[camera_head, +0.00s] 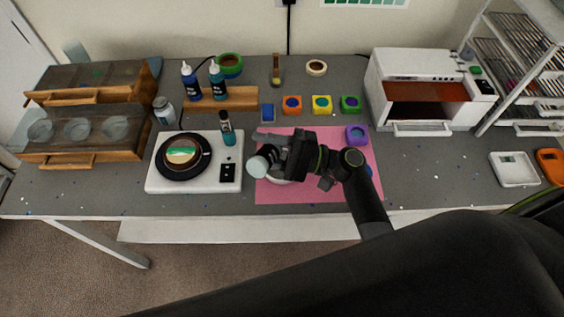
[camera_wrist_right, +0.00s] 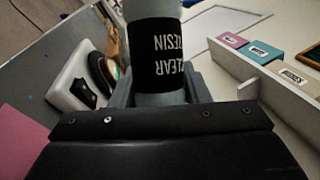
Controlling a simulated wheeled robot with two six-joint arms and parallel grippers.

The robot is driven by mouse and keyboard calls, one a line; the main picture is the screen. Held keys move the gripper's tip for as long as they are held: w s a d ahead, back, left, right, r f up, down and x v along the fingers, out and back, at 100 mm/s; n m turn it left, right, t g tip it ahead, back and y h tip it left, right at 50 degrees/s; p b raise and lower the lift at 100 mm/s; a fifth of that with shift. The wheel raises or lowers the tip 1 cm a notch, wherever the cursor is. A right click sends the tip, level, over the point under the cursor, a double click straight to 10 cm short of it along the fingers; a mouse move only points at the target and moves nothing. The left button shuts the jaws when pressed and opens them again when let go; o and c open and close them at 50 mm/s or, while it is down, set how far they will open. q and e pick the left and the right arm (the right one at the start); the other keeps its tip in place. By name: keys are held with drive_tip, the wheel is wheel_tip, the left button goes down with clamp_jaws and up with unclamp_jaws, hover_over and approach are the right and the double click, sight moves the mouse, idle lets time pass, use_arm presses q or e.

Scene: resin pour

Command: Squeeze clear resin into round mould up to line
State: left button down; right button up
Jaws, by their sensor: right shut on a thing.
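My right gripper (camera_head: 283,158) is over the pink mat (camera_head: 325,193) and is shut on a clear resin bottle. The bottle's pale end (camera_head: 259,164) shows left of the gripper in the head view, so the bottle looks tipped. In the right wrist view the bottle (camera_wrist_right: 154,50) has a black label reading "CLEAR RESIN" and sits between the fingers. A pale round rim (camera_head: 284,181), perhaps the round mould, shows partly below the gripper. Its fill line and contents are hidden. My left gripper is not in view.
A white device with a black round plate (camera_head: 184,178) stands left of the mat. Blue-labelled bottles (camera_head: 191,82) stand behind it. Small coloured pots (camera_head: 292,105) line the mat's back edge, and a purple one (camera_head: 357,135) sits on it. A white oven (camera_head: 415,65) is at the right.

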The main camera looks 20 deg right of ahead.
wheel_tip(320, 180, down, 5)
drive_tip(key=b, duration=0.4)
drive_tip(key=shift+b, duration=0.3)
drive_tip(key=shift+o, duration=0.2)
drive_tip(key=c, duration=0.3)
drive_tip(key=o, duration=0.4)
drive_tip(key=shift+c, duration=0.7)
